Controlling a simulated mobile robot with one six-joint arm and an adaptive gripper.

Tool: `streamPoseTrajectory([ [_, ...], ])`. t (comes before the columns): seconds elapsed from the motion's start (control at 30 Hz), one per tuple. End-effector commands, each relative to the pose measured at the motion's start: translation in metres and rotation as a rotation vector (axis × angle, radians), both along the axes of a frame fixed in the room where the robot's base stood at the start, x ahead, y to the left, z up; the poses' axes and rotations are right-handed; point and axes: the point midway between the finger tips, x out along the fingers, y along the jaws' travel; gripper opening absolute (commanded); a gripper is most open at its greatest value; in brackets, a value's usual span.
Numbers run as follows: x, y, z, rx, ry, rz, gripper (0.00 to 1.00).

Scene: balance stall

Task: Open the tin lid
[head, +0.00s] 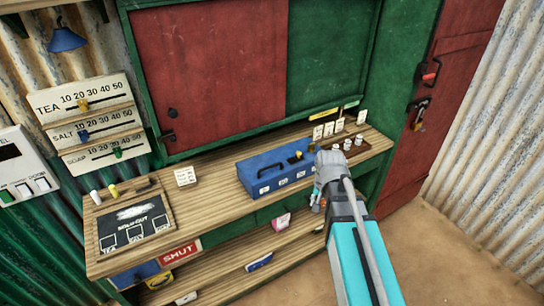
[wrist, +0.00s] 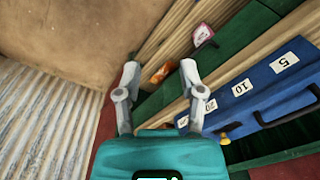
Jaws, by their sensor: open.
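The blue tin (head: 275,170) stands on the wooden counter with its lid down. A dark handle lies on its lid, and white number labels run along its front. A small yellow piece (head: 296,157) shows at its right end. The tin also shows at the right of the wrist view (wrist: 262,92), with labels 5, 10 and 20 and a yellow knob (wrist: 223,139). My gripper (wrist: 160,70) is open and empty, fingers apart. In the head view it is in front of the counter, right of the tin; its fingertips are partly hidden there.
A black slate board (head: 135,222) lies at the counter's left. White cards (head: 328,130) and small white pieces (head: 348,144) stand behind my gripper. A small white card (head: 186,176) is left of the tin.

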Motion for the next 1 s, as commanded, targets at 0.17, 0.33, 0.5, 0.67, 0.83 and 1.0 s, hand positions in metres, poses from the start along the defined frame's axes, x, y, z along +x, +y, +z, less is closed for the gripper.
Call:
streamPoseTrajectory([
  [0.17,0.051,0.038,0.048,0.03,-0.025,-0.168,0.51],
  [0.33,0.091,0.075,0.081,0.065,-0.043,-0.335,0.51],
  [0.5,0.125,0.113,0.112,0.105,-0.054,-0.491,0.51],
  [0.67,0.147,0.141,0.131,0.136,-0.06,-0.604,0.51],
  [0.83,0.156,0.156,0.139,0.153,-0.059,-0.667,0.51],
  [1.0,0.158,0.159,0.14,0.157,-0.06,-0.683,0.51],
])
